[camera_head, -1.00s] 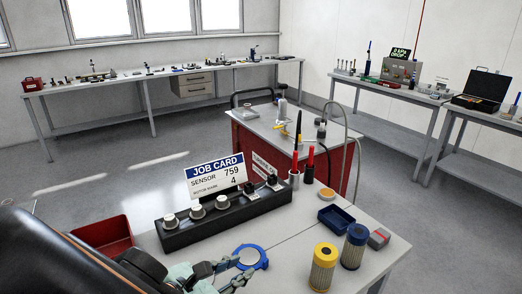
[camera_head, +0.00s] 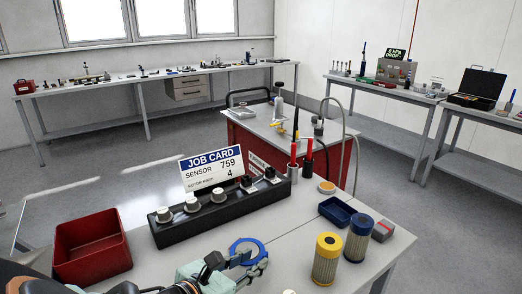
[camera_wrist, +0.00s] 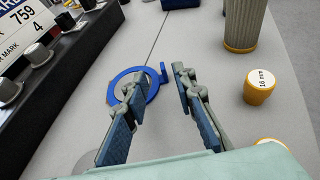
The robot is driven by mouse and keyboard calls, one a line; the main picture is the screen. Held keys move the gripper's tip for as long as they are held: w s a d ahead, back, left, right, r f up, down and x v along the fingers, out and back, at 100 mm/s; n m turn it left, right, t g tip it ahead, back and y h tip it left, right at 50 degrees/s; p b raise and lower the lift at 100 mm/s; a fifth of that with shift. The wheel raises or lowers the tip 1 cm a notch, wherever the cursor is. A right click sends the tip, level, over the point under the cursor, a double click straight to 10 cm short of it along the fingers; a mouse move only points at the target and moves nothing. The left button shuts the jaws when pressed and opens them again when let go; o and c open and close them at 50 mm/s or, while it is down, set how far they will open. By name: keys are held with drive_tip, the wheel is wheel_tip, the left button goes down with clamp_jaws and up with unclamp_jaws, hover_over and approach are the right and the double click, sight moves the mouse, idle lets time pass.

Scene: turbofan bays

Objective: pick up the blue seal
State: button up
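The blue seal (camera_head: 249,239) is a flat ring lying on the grey worktable in front of the black knob block. It also shows in the wrist view (camera_wrist: 114,92), with a small upright tab at its right side. My gripper (camera_wrist: 158,72) is open, with its fingers spread above the table. The left finger covers part of the ring and the right finger is to the right of the tab. I cannot tell whether a finger touches the ring. In the head view my gripper (camera_head: 242,264) is at the ring's near side.
A job card (camera_head: 211,168) stands behind the black knob block (camera_head: 220,217). A red bin (camera_head: 92,248) is at left. A yellow-capped filter (camera_head: 326,260), a blue-capped filter (camera_head: 358,240) and a blue tray (camera_head: 337,211) are at right.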

sight(264, 255)
drive_tip(key=b+x, duration=0.2)
drive_tip(key=x, duration=0.1)
drive_tip(key=shift+s+d+f+b, duration=0.1)
drive_tip(key=shift+s+f+b, duration=0.15)
drive_tip(key=shift+b, duration=0.1)
drive_tip(key=shift+w+d+b, duration=0.35)
drive_tip(key=shift+w+b, duration=0.1)
drive_tip(key=shift+w, duration=0.1)
clamp_jaws()
